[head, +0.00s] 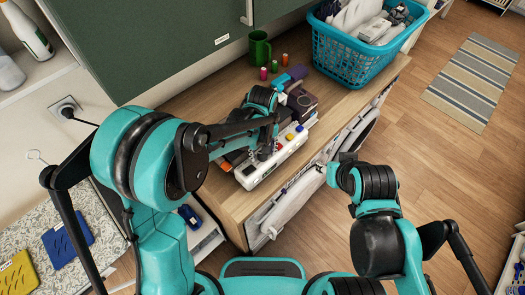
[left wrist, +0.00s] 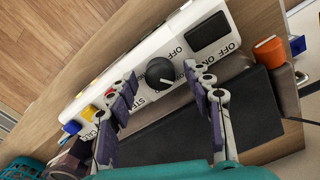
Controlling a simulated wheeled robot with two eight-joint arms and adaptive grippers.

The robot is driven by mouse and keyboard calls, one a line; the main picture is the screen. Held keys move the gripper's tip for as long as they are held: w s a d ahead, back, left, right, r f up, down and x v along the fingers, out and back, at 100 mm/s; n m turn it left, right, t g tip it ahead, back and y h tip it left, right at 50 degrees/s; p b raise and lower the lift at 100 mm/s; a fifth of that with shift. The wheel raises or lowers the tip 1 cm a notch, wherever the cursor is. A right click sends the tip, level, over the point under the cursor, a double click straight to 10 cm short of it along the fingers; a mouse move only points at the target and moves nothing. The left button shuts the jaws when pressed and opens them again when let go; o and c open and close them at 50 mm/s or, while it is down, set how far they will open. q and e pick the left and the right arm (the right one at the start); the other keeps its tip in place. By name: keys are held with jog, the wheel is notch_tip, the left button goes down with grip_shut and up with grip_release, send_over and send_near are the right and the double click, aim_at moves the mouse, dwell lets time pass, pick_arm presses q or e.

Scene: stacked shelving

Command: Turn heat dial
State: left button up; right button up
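A white control panel (head: 272,158) lies along the front edge of the wooden counter. In the left wrist view the panel (left wrist: 128,68) carries a black round dial (left wrist: 160,73) with a white pointer line, and a black rocker switch (left wrist: 208,32) beside printed OFF and ON labels. My left gripper (head: 264,150) is over the panel in the head view. In the left wrist view its two purple-padded fingers (left wrist: 170,95) are apart, with the dial showing between and beyond them; contact is not visible. My right gripper (head: 332,170) is small, in front of the counter; its fingers are unclear.
Yellow and blue parts (left wrist: 88,112) sit at the panel's far end. An orange object (left wrist: 270,50) is near the fingers.

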pick_arm(q)
notch_tip(320, 180, up, 12)
dwell(0.6)
jog(key=s+a+f+m+t+b, duration=0.2)
jog(key=s+a+f+t+b, duration=0.1)
jog(key=a, duration=0.5)
jog(key=s+a+f+m+t+b, duration=0.2)
jog(key=s+a+f+t+b, duration=0.2)
jog(key=s+a, duration=0.5)
notch_tip(320, 180, down, 2)
jog(key=s+b, duration=0.1)
jog(key=b, duration=0.2)
jog(key=shift+s+a+b, duration=0.15)
jog(key=shift+b, duration=0.2)
